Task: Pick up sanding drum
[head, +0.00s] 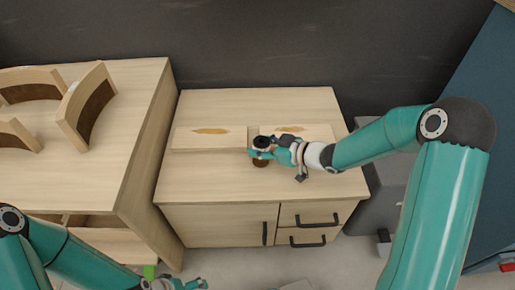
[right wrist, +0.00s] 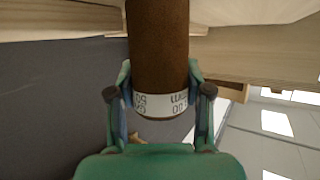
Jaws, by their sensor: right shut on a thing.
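The sanding drum (right wrist: 160,45) is a brown cylinder with a white printed label band near one end. In the right wrist view it stands between the two fingers of my right gripper (right wrist: 164,95), which press on it from both sides near the label. In the head view the drum (head: 260,163) is mostly hidden by my right gripper (head: 262,153), over the middle of the wooden cabinet top. Whether it touches the top cannot be told. My left gripper (head: 180,285) is at the bottom edge, partly cut off, away from the drum.
Two pale wooden blocks with yellowish marks, a left one (head: 208,139) and a right one (head: 305,132), lie on the cabinet top (head: 215,183). Curved wooden forms (head: 86,105) stand on the left bench (head: 120,140). The cabinet's front left top is clear.

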